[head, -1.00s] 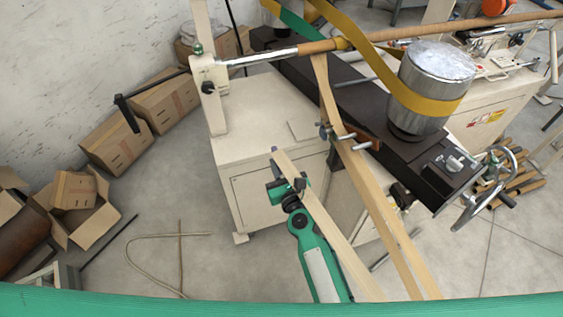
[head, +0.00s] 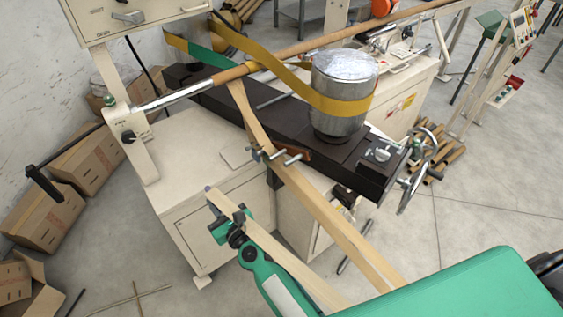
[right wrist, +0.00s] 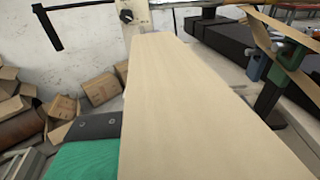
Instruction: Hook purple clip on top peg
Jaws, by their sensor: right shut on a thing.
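My right gripper (head: 233,226) is shut on a tan strip (head: 285,268), near the strip's upper end. That end stands free in front of the cream cabinet. The strip fills the middle of the right wrist view (right wrist: 185,110), with a dark finger part (right wrist: 93,127) at its left edge. A second tan strip (head: 315,210) runs from the wooden rod (head: 300,47) down past small metal pegs (head: 275,155), apart from my gripper. My left gripper is not in view.
The cream cabinet (head: 195,170) stands behind my gripper. A dark beam (head: 235,110) carries a metal cylinder (head: 343,95) wrapped by a yellow belt (head: 285,72). Cardboard boxes (head: 45,215) stand at the left. Floor (head: 480,215) is clear at the right.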

